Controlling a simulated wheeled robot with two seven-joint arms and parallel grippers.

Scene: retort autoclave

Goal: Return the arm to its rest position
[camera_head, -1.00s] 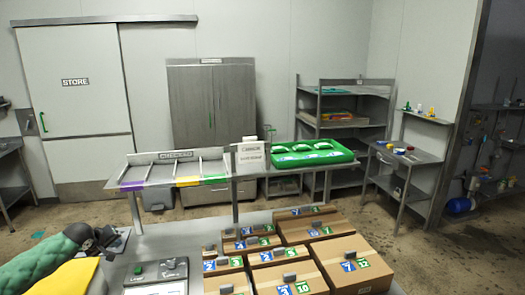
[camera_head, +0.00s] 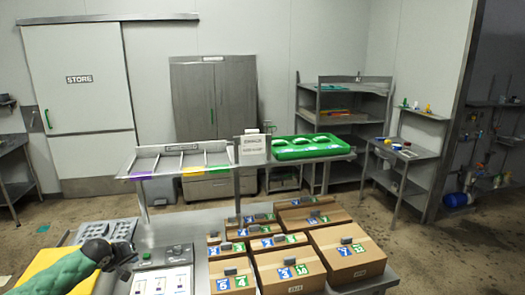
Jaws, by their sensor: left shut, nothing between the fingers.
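My left arm, in a green quilted sleeve, comes in from the lower left of the head view. Its dark left gripper (camera_head: 125,258) is shut and empty. It is over the near left part of the grey bench (camera_head: 190,222), beside a grey control box (camera_head: 160,281). The fingertips are small and partly lost against the dark wrist. My right gripper is not in view.
Several cardboard boxes (camera_head: 347,260) with blue and green number labels stand on the bench to the right. A grey moulded tray (camera_head: 90,230) lies behind the gripper, and a yellow surface (camera_head: 42,268) lies left of it. A sorting rack (camera_head: 180,160) and green tray (camera_head: 305,148) stand farther back.

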